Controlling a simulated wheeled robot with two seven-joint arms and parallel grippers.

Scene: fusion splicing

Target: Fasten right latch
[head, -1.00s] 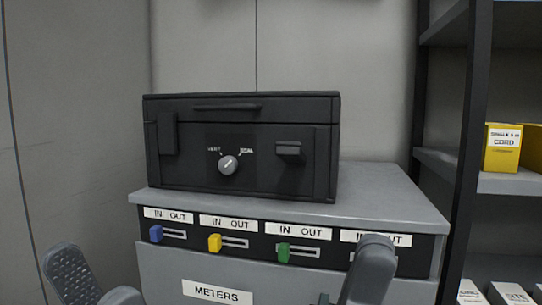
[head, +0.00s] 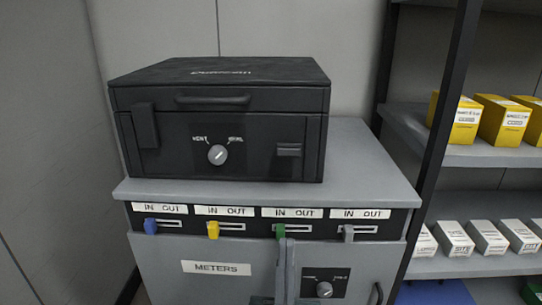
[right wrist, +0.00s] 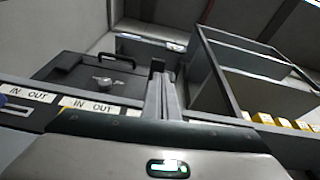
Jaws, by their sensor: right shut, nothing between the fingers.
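The black case (head: 215,95) sits on the grey cabinet with its lid down. Its right latch (head: 289,150) stands out from the front face below the lid seam. The left latch (head: 145,125) lies upright across the seam. My right gripper (head: 284,255) is shut and empty, in front of the cabinet, below the right latch and apart from it. In the right wrist view the shut fingers (right wrist: 158,88) point toward the case (right wrist: 95,75), which lies to their left; the right latch cannot be made out there. My left gripper is out of view.
The cabinet top (head: 350,155) is clear right of the case. Below it is a row of coloured sliders with IN OUT labels (head: 226,211). A dark shelf post (head: 455,90) and shelves with yellow boxes (head: 505,115) and white boxes stand at right.

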